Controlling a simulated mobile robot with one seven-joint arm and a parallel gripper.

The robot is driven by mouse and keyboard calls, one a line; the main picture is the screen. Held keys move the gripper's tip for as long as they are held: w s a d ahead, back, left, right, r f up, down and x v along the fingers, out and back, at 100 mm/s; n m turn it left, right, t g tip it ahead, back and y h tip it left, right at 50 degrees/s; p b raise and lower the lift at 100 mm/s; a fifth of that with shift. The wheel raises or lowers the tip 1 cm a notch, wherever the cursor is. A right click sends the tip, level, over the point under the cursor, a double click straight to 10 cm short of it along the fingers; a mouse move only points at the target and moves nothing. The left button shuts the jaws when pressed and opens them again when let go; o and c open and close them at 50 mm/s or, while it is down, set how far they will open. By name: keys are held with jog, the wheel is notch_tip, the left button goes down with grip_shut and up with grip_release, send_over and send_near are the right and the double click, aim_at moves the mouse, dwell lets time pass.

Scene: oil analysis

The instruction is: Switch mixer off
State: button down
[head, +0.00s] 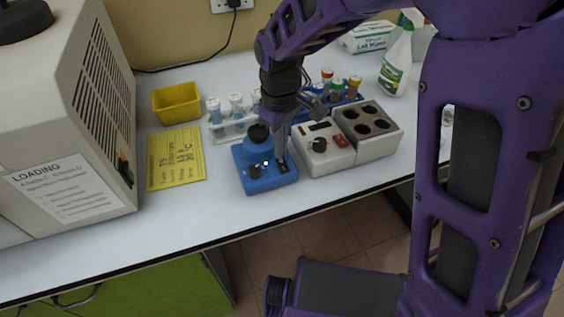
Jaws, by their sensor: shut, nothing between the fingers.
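The mixer (257,181) is a small blue box with a black cup on top, a dark knob and a dark switch on its front. It stands on the white bench near the front edge. A small light spot shows on its front beside the knob. Contact cannot be told from this view.
A heating block (348,141) with a knob and a red switch stands close at the mixer's right. A yellow card (176,158), a yellow tray (177,103) and a tube rack (232,129) lie left and behind. A large beige machine (60,110) fills the left. A spray bottle (397,63) stands behind right.

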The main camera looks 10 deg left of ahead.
jog(key=shift+f+b, duration=0.65)
jog(key=shift+f, duration=0.25)
dwell(0.6)
jog(key=shift+r, duration=0.1)
notch_tip(320, 180, up, 5)
jog(key=p, duration=0.4)
jog(key=shift+f, duration=0.2)
jog(key=shift+r, duration=1.15)
